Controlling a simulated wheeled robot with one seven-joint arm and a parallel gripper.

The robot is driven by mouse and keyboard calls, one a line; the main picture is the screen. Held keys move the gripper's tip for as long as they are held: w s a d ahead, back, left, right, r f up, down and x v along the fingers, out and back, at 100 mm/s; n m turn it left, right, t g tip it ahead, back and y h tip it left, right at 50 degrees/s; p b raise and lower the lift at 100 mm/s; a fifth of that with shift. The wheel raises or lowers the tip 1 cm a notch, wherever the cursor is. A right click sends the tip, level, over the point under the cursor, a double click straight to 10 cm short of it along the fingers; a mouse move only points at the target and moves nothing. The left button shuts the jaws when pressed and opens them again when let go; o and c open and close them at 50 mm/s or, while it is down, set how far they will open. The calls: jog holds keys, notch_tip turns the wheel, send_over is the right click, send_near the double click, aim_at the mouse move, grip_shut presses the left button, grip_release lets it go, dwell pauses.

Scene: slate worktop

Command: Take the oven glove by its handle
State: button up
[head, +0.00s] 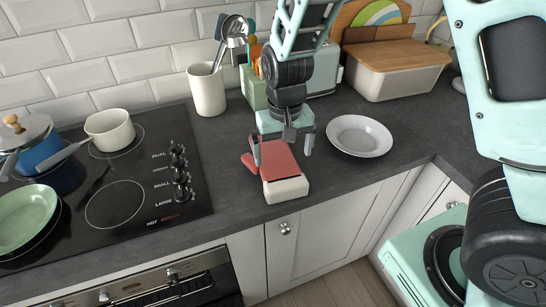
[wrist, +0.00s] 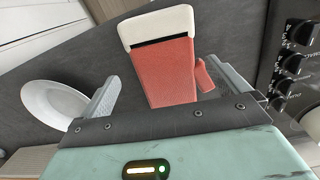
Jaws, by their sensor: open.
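The oven glove (head: 280,160) is red with a cream cuff (head: 286,190) and lies flat on the slate worktop, cuff towards the front edge. In the wrist view, the glove (wrist: 165,78) has its cuff (wrist: 158,26) at the top and its thumb to the right. My gripper (head: 283,157) is open and empty above the glove's red part. In the wrist view, my gripper (wrist: 190,88) has one finger on each side of the glove, apart from it. I cannot make out a separate handle on the glove. The gripper hides part of the glove's far end.
A white plate (head: 359,135) lies close to the right. The hob (head: 110,190) with pans (head: 28,222) is on the left. A utensil pot (head: 208,89) and a bread bin (head: 395,68) stand behind. The worktop's front edge is just before the cuff.

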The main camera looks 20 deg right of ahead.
aim_at(281, 170)
jog(key=shift+w+a+f+p, duration=0.15)
jog(key=shift+f+p, duration=0.2)
jog(key=shift+f, duration=1.6)
jog(key=shift+w+f+p, duration=0.1)
jog(key=shift+f+p, duration=0.2)
jog(key=shift+f, duration=1.6)
jog(key=shift+c, duration=0.3)
jog(key=c, duration=1)
